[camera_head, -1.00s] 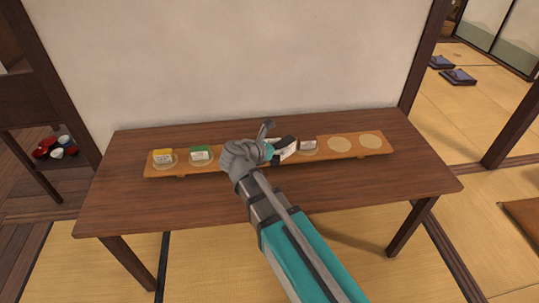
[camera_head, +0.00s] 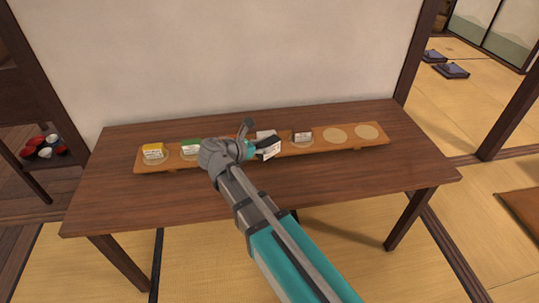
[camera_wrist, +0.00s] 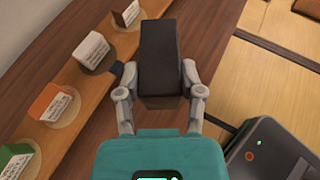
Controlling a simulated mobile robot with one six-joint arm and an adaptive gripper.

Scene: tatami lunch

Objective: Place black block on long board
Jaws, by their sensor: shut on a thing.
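My gripper (camera_wrist: 160,90) is shut on the black block (camera_wrist: 161,52), with one finger on each side of it in the wrist view. In the head view my gripper (camera_head: 255,149) holds the block in front of the long board (camera_head: 317,146), near its middle. The block looks raised, but its height above the table is hard to tell. The board carries labelled blocks on round pale spots: yellow (camera_head: 153,150), green (camera_head: 190,146), orange (camera_wrist: 50,103), white (camera_wrist: 91,52) and dark brown (camera_head: 302,137). The orange block is mostly hidden by my gripper in the head view.
Two round spots on the board are empty, the inner one (camera_head: 335,135) and the right end one (camera_head: 367,131). The board lies along the back of a brown table (camera_head: 140,201), before a plain wall (camera_head: 240,55). The table's front is clear except for my arm above it.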

